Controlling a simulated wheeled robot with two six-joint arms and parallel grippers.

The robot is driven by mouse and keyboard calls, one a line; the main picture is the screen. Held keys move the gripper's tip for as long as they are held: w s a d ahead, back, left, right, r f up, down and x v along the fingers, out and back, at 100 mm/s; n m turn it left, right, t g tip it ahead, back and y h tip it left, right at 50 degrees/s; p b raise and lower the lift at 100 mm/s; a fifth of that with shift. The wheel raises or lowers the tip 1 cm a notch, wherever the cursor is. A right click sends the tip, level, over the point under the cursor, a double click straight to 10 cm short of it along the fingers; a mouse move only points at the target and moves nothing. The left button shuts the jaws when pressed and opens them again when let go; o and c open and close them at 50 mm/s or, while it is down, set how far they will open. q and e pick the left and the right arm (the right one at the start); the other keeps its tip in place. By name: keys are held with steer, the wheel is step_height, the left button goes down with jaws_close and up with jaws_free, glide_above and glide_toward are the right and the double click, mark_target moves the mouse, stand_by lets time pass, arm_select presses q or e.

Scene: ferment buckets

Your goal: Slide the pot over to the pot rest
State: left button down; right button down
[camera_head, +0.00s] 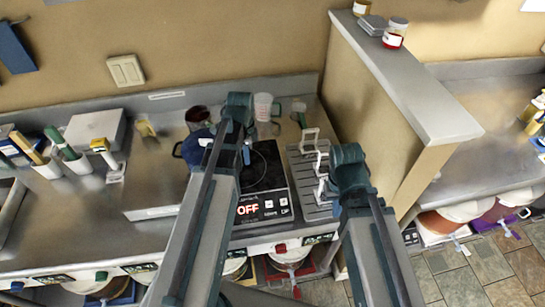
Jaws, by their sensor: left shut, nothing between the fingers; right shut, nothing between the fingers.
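The dark blue pot (190,150) stands at the left side of the black cooktop (262,170). Its side handle points left, and my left arm hides much of its body. A grey slatted rack (306,196), which looks like the pot rest, lies just right of the cooktop. My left gripper (240,110) is at the far end of my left arm, over the pot's right side in the picture; it is shut and empty. My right gripper (347,160) is at the end of my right arm, right of the rack; it is shut and empty. The fingertips are hard to make out.
White brackets (310,140) stand along the rack. A clear measuring cup (264,106) and a dark red jar (198,117) stand behind the cooktop. A partition wall (375,125) bounds the right side.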

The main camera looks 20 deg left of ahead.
arm_select(q)
steer(key=s+a, duration=0.2)
steer(key=a, duration=0.2)
steer(key=s+a, duration=0.1)
steer(key=a, duration=0.3)
steer(key=s+a, duration=0.2)
steer(key=a, duration=0.1)
steer(key=shift+s+a, duration=0.35)
steer(key=shift+a, duration=0.05)
steer(key=shift+w+d, duration=0.1)
steer(key=shift+d, duration=0.15)
steer(key=shift+d, duration=0.4)
steer(key=d, duration=0.3)
steer(key=shift+w+d, duration=0.25)
steer(key=r+p, duration=0.9)
steer(key=shift+w, duration=0.25)
steer(key=shift+s+r+p, duration=0.1)
steer(key=shift+r+p, duration=0.5)
steer(key=shift+f, duration=0.1)
